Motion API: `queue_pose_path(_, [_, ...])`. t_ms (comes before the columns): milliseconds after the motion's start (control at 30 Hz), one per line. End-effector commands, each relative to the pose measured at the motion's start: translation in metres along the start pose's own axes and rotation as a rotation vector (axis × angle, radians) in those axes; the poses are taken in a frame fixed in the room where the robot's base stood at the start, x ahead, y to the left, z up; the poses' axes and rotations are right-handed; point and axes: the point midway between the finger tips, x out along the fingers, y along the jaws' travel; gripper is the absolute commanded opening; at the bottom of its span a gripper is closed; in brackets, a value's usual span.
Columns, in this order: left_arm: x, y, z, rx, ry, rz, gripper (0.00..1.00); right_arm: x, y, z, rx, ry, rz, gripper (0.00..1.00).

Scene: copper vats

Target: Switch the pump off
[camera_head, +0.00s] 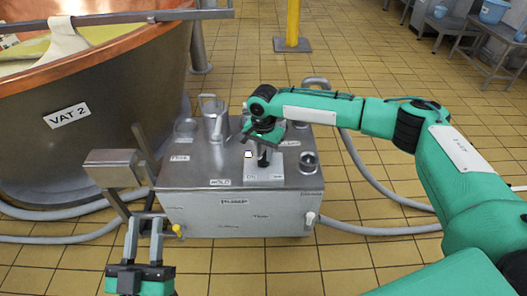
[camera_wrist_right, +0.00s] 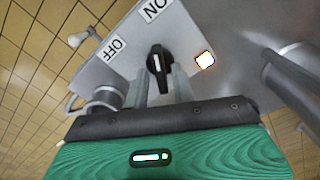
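The pump is a grey metal box (camera_head: 240,205) with a rotary switch on a light plate on its top. The switch knob (camera_wrist_right: 158,60) is black with a white mark, between an OFF label (camera_wrist_right: 113,47) and an ON label (camera_wrist_right: 157,8). I cannot tell which label the mark points to. A bright white indicator (camera_wrist_right: 205,60) sits beside it. My right gripper (camera_wrist_right: 160,86) is over the switch, its fingers open on either side of the knob, with no clear grip. In the head view it partly hides the switch. My left gripper (camera_head: 144,232) is open and empty, left of the box's front.
A copper vat labelled VAT 2 (camera_head: 68,114) stands at the left. Grey hoses (camera_head: 365,229) run over the tiled floor on both sides of the box. A yellow post (camera_head: 292,25) stands behind. Metal fittings (camera_head: 214,118) rise from the box top.

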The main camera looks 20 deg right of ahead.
Motion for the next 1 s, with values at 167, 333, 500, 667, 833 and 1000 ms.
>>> queue_pose_path(167, [0.0, 0.0, 0.0, 0.0, -0.002, 0.0, 0.33, 0.0, 0.0, 0.0, 0.0, 0.0, 0.0, 0.0])
queue_pose_path(333, [0.0, 0.0, 0.001, 0.0, -0.005, 0.0, 0.33, 0.0, 0.0, 0.0, -0.001, 0.0, 0.0, 0.0])
queue_pose_path(500, [-0.004, 0.003, 0.012, -0.013, -0.075, -0.001, 0.33, -0.002, 0.0, 0.0, -0.004, -0.001, 0.0, 0.0])
queue_pose_path(667, [-0.017, 0.009, 0.038, -0.036, -0.232, 0.0, 0.33, -0.002, 0.0, 0.001, -0.012, -0.001, 0.001, 0.0])
queue_pose_path(833, [-0.046, 0.021, 0.076, -0.072, -0.482, 0.005, 0.33, -0.003, 0.0, 0.001, -0.024, -0.002, 0.001, 0.0])
queue_pose_path(1000, [-0.08, 0.029, 0.104, -0.093, -0.738, 0.008, 0.33, -0.004, 0.0, 0.001, -0.039, -0.003, 0.001, 0.0])
